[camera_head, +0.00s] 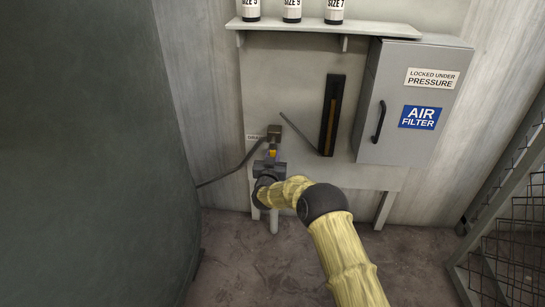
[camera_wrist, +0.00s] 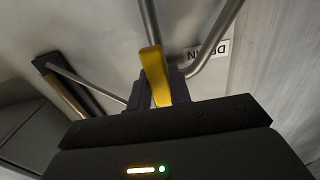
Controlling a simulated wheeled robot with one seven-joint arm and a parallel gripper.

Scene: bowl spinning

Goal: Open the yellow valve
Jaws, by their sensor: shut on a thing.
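The yellow valve handle (camera_wrist: 155,75) stands between the two fingers of my gripper (camera_wrist: 157,92) in the wrist view. The fingers are shut on it. In the head view only a small yellow patch of the valve (camera_head: 271,153) shows at my gripper (camera_head: 271,160), below a dark box on the wall panel. The rest of the valve is hidden by my gripper and arm. Metal pipes (camera_wrist: 217,38) run close beside the handle in the wrist view.
A grey cabinet (camera_head: 405,100) marked AIR FILTER stands to the right. A dark vertical gauge (camera_head: 332,115) and a thin slanted rod (camera_head: 300,134) are near my gripper. A shelf with bottles (camera_head: 320,27) is above. A wire-mesh rack (camera_head: 510,225) stands at far right.

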